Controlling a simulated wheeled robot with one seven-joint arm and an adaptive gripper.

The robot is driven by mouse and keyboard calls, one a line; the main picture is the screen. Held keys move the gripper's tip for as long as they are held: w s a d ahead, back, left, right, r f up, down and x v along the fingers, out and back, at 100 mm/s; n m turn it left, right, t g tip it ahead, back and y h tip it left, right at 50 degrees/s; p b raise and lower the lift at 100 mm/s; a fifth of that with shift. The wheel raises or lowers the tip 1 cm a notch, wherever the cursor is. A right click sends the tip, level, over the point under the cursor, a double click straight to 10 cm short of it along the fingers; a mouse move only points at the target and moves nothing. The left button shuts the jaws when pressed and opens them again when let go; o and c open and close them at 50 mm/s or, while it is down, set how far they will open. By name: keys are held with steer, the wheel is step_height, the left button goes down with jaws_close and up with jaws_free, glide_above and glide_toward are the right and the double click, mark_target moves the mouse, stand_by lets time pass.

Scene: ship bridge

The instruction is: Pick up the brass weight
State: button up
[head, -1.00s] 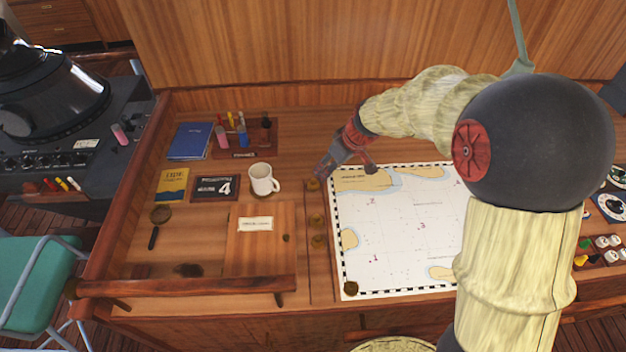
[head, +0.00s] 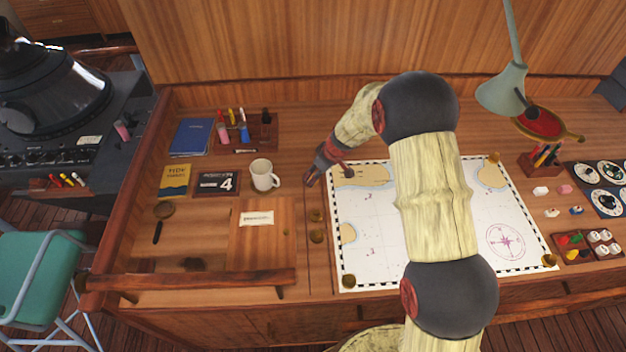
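Several small round brass weights are in the head view. One brass weight (head: 316,215) stands on the wooden strip left of the chart, with another brass weight (head: 317,236) just nearer. Others rest on chart corners: a near-left weight (head: 348,282), a near-right weight (head: 549,261) and a far-right weight (head: 493,158). My gripper (head: 331,177) is low at the chart's far-left corner, its fingers spread apart. Its left finger covers the far end of the strip, where a third weight showed earlier. Nothing is visibly held. Contact with that weight cannot be made out.
The chart (head: 372,235) lies flat under my arm. A white mug (head: 263,176) stands close left of my gripper. A green lamp (head: 503,88) overhangs the right side.

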steer(key=shift+x, duration=1.4)
steer(key=shift+w, duration=0.1)
steer(key=shift+c, duration=1.2)
steer(key=shift+r, duration=0.1)
jaws_close()
